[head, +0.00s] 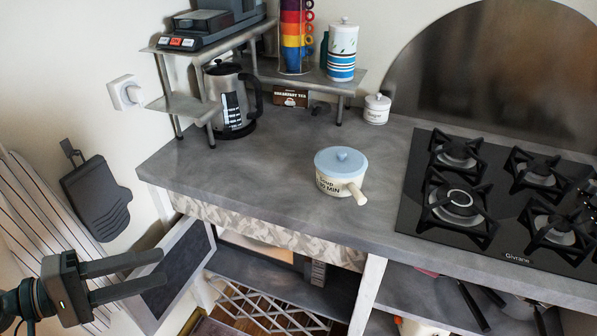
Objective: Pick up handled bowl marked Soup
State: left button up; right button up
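The handled bowl marked Soup (338,178) stands upright on the grey counter, left of the hob. It is cream with a light blue lid and knob, and its handle points to the lower right. My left gripper (160,268) is at the lower left, in front of and below the counter, well apart from the bowl. Its two dark fingers are spread with a gap between them and nothing in it. My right gripper is not in the picture.
A black gas hob (415,205) lies to the bowl's right. A small white lidded pot (376,110) is behind. An open cabinet door (177,272) is near my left gripper. Counter around the bowl is clear.

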aim_at(335, 188)
jog(key=i+l, duration=0.15)
jog(key=l, duration=0.15)
jog(key=i+l, duration=0.1)
jog(key=l, duration=0.2)
jog(key=i+l, duration=0.15)
jog(key=l, duration=0.2)
jog(key=i+l, duration=0.15)
jog(key=l, duration=0.15)
